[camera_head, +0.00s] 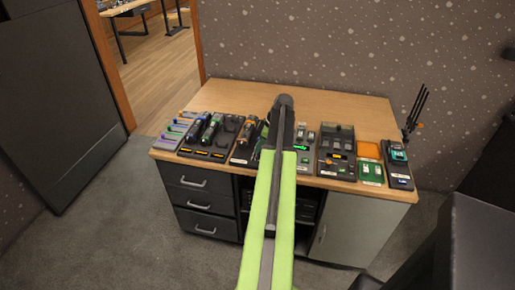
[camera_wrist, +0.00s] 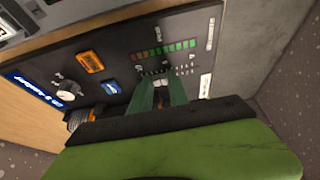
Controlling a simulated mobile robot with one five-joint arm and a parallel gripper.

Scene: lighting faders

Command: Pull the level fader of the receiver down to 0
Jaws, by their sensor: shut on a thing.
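The receiver's dark panel (camera_wrist: 119,59) fills much of the wrist view. The fingers hide part of the slot, so I cannot read the exact level. In the head view my arm reaches over the desk's middle and hides the gripper and most of the unit beneath.
The back of the desk (camera_head: 235,92) is clear.

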